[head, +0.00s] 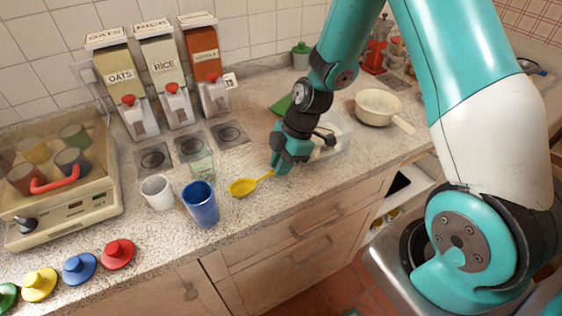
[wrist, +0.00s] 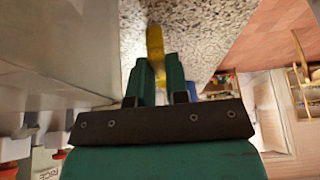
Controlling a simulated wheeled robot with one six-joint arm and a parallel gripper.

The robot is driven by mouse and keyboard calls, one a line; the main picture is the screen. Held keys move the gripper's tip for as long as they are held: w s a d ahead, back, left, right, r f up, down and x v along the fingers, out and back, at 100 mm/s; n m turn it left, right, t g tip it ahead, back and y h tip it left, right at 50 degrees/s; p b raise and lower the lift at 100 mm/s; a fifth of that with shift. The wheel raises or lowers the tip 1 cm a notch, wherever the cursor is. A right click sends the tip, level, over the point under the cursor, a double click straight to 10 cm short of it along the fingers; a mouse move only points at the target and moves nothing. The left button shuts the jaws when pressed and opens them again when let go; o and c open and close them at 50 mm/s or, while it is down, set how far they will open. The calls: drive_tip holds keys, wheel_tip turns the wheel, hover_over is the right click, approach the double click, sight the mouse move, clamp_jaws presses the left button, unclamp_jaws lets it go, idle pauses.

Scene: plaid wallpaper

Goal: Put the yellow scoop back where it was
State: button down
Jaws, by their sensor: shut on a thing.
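The yellow scoop (head: 243,187) is low over the front part of the counter, its bowl pointing left and its handle pointing right toward my gripper. My gripper (head: 277,170) is shut on the handle end. In the wrist view, the yellow scoop (wrist: 155,45) runs out from between the two teal fingers (wrist: 159,75) of my gripper. I cannot tell whether the bowl touches the counter. A clear container (head: 334,133) stands behind my gripper, partly hidden by the arm.
A blue cup (head: 200,206), a white cup (head: 157,192) and a greenish glass (head: 201,167) stand left of the scoop. Three dispensers (head: 165,80) stand at the wall. A cream pan (head: 378,107) is at right. A clear-lidded appliance (head: 65,205) is at far left.

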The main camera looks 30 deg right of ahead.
drive_tip(key=shift+f, duration=0.15)
drive_tip(key=c, duration=1.1)
unclamp_jaws()
drive_tip(key=b+v, duration=0.2)
drive_tip(key=v, duration=1)
drive_tip(key=s+a+r+m, duration=0.5)
drive_tip(key=s+a, duration=0.1)
drive_tip(key=s, duration=0.3)
drive_tip(key=s+a+r+m, duration=0.5)
drive_tip(key=s+a+m, duration=0.1)
drive_tip(key=s, duration=0.4)
drive_tip(key=shift+a+r, duration=0.4)
drive_tip(key=shift+a, duration=0.15)
